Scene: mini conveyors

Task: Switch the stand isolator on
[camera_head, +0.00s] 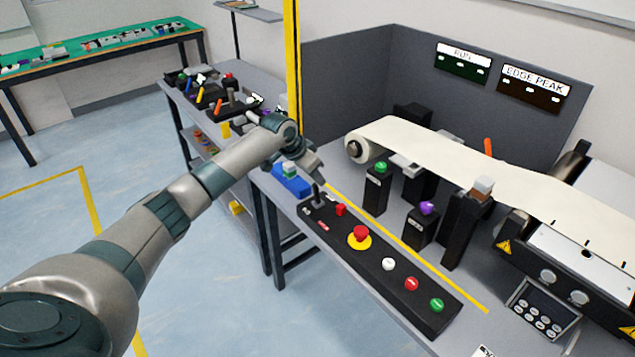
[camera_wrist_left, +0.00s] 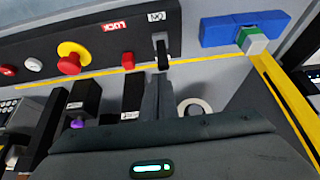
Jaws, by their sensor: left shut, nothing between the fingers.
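The stand isolator looks to be the dark lever (camera_head: 317,197) at the far left end of the black control box (camera_head: 385,278). In the left wrist view the lever (camera_wrist_left: 161,46) stands beside a small white label, near a red block. My left gripper (camera_head: 316,175) is above and just behind the lever, with its fingers shut and empty. In the left wrist view the fingers (camera_wrist_left: 157,85) point at the lever's base; I cannot tell whether they touch it. My right gripper is not in view.
A red mushroom button (camera_head: 361,233) on a yellow disc and white, red and green buttons sit along the box. A blue holder (camera_head: 290,181) lies close to my left wrist. Sensor posts (camera_head: 377,190) and the conveyor belt (camera_head: 450,155) stand behind. A yellow post (camera_head: 292,60) rises beyond.

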